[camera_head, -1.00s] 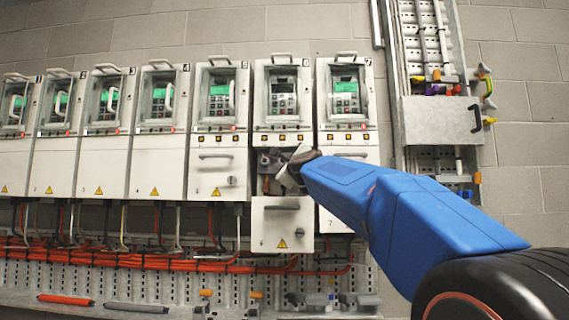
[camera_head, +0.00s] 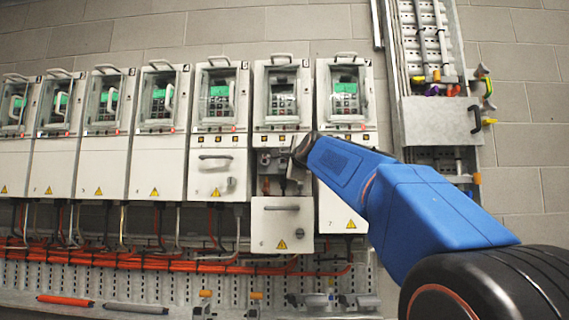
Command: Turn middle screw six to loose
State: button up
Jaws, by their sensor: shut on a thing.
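Drive unit six (camera_head: 283,92) is sixth from the left, with a screen and keypad behind its clear window. Its lower cover (camera_head: 283,225) hangs low, baring the terminal opening (camera_head: 268,170). My blue arm comes in from the right. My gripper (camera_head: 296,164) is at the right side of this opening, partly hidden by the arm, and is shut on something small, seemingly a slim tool. The tool's tip and any contact with a screw are too small to tell. The middle screw cannot be made out.
Drive seven (camera_head: 345,90) stands close on the right, behind my arm. Other closed drives stand to the left. Orange cables (camera_head: 130,262) run below. Handled tools (camera_head: 65,300) lie on the bottom ledge. A grey box (camera_head: 438,120) is on the wall at right.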

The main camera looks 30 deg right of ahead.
jog(key=n+g, duration=0.1)
jog(key=n, duration=0.3)
jog(key=shift+r+g, duration=0.15)
jog(key=shift+g, duration=0.25)
jog(key=n+g, duration=0.1)
jog(key=n, duration=0.2)
jog(key=shift+a+r, duration=0.1)
jog(key=n+g+h, duration=0.1)
jog(key=n+g, duration=0.1)
jog(key=n, duration=0.1)
jog(key=shift+w+a+n, duration=0.1)
jog(key=shift+w+n, duration=0.05)
jog(key=shift+n, duration=0.15)
jog(key=shift+r+n+g+h, duration=0.1)
jog(key=shift+n+g+h, duration=0.35)
jog(key=shift+n, duration=0.55)
jog(key=o, duration=1.1)
jog(key=shift+c, duration=0.2)
